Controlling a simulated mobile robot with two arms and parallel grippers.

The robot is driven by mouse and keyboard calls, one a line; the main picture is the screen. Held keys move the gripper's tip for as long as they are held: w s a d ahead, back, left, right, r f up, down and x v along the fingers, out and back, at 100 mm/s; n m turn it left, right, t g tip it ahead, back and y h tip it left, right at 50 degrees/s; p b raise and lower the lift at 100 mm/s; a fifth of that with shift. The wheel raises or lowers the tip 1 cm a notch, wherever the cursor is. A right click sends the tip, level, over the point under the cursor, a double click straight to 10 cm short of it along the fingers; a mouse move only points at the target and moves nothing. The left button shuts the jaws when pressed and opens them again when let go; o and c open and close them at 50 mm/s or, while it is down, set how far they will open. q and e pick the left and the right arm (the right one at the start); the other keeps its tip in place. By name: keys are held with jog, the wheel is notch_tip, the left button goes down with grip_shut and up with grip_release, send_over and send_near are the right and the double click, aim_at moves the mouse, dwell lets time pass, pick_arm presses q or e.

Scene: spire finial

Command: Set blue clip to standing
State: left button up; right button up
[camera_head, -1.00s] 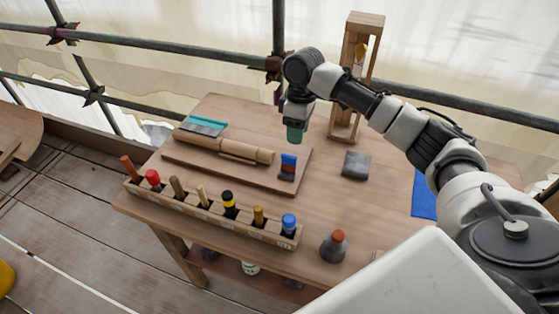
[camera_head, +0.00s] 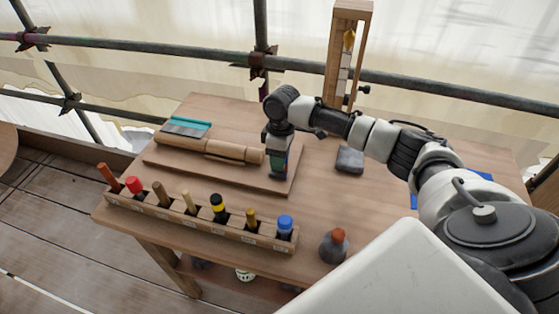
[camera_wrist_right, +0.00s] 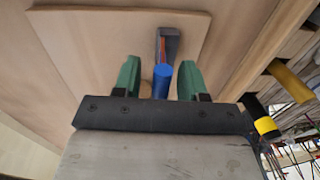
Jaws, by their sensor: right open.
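The blue clip (camera_wrist_right: 162,78) shows in the right wrist view as a blue rounded end on a grey body with a red strip. It is on the wooden board (camera_head: 220,176) and lies between the two green fingers of my right gripper (camera_wrist_right: 160,76). The fingers are apart, with a gap on both sides of the blue end. In the head view my right gripper (camera_head: 279,158) is over the right end of the board and hides most of the clip. My left gripper is not in view.
A wooden rack (camera_head: 200,221) with several coloured-top tools runs along the table front. A wooden roller (camera_head: 230,151) and a teal-edged scraper (camera_head: 187,127) lie on the board. A grey block (camera_head: 349,160), an orange-topped flask (camera_head: 333,247) and a tall wooden frame (camera_head: 337,60) stand to the right.

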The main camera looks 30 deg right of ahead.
jog(key=shift+s+f, duration=0.15)
jog(key=shift+f, duration=0.75)
jog(key=shift+c, duration=0.2)
grip_shut()
jog(key=shift+s+a+r+p, duration=0.15)
jog(key=shift+r+p, duration=0.1)
jog(key=shift+p, duration=0.6)
jog(key=shift+t+h+p, duration=0.35)
jog(key=shift+t+h, duration=0.05)
jog(key=shift+f, duration=0.2)
